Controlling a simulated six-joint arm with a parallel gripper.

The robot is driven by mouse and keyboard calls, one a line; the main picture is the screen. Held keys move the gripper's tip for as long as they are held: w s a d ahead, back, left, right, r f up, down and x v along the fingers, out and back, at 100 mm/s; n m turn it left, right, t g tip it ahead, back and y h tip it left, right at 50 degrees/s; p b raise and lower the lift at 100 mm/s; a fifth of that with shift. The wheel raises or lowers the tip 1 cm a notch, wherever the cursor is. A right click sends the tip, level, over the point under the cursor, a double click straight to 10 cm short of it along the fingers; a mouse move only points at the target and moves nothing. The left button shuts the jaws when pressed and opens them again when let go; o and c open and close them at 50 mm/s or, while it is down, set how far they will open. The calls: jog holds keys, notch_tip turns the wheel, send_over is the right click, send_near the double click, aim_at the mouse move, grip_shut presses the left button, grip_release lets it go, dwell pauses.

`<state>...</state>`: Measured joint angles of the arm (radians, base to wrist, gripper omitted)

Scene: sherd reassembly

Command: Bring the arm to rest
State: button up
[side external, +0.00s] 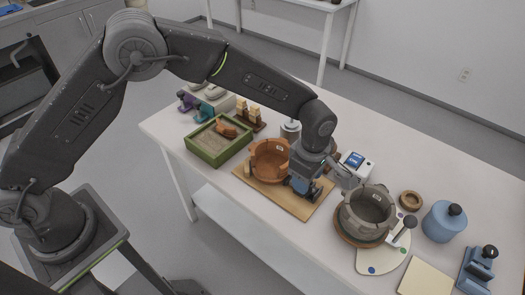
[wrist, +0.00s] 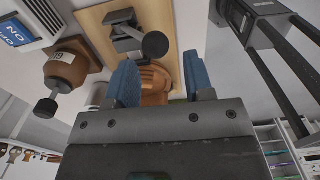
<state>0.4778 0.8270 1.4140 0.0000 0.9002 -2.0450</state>
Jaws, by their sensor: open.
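My gripper (side external: 300,187) is over the right part of a wooden board (side external: 310,207), just right of an orange-brown pot (side external: 266,163) with an uneven rim. In the wrist view my gripper (wrist: 160,82) has its two blue fingers spread apart. Orange-brown pottery (wrist: 155,78) shows in the gap beyond them, and nothing is visibly clamped. Whether the fingers touch the pot or the board cannot be told.
A green-rimmed sand tray (side external: 207,158) holding an orange sherd (side external: 226,129) is at the left. A grey pot (side external: 366,212) stands close on the right, with a pale palette-shaped plate (side external: 385,262) below it. A blue jar (side external: 443,222) is farther right.

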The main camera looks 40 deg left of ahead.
jog(key=s+a+r+m+t, duration=0.1)
jog(key=s+a+r+m, duration=0.25)
jog(key=a+r, duration=0.45)
jog(key=s+a+r+m+t, duration=0.25)
jog(key=a+r+m, duration=0.2)
jog(key=r, duration=0.65)
jog(key=s+a+r+m+t, duration=0.1)
jog(key=s+a+m, duration=0.4)
jog(key=s, duration=0.4)
jog(key=s+a+r+m+t, duration=0.1)
jog(key=s+a+r+m, duration=0.1)
jog(key=s+a+m, duration=0.3)
jog(key=s+a, duration=0.1)
jog(key=s, duration=0.3)
jog(key=shift+r, duration=0.25)
